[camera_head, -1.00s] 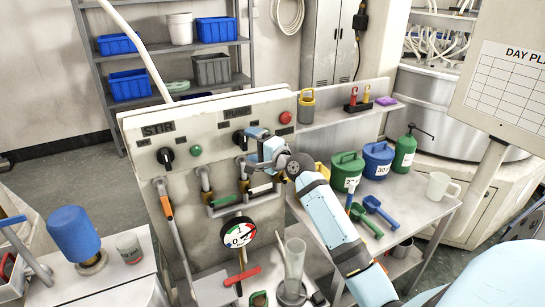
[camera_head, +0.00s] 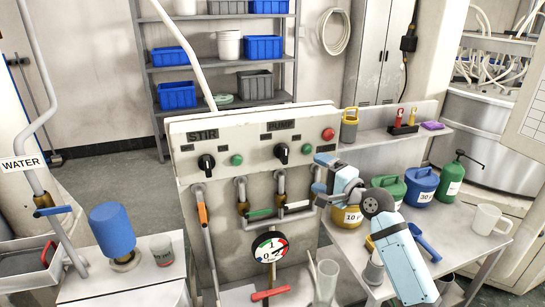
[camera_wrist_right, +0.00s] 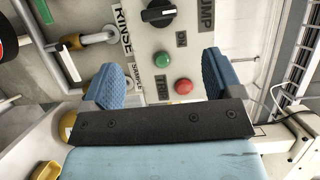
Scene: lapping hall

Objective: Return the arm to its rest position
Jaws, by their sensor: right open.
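My right arm comes in from the lower right of the head view. Its blue gripper (camera_head: 321,181) is raised in front of the right part of the panel (camera_head: 225,160), by the pipes and above the side table. In the right wrist view the two blue fingers (camera_wrist_right: 165,80) stand wide apart with nothing between them. Beyond them are a green button (camera_wrist_right: 162,87), a red button (camera_wrist_right: 184,87) and a black knob (camera_wrist_right: 158,13), all clear of the fingers. My left gripper does not show.
A yellow can (camera_head: 347,217), a green can (camera_head: 389,188) and a blue can (camera_head: 421,186) stand on the side table close to my right arm. A clear cylinder (camera_head: 327,281) and a gauge (camera_head: 269,253) are below the gripper. A white jug (camera_head: 487,219) stands at right.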

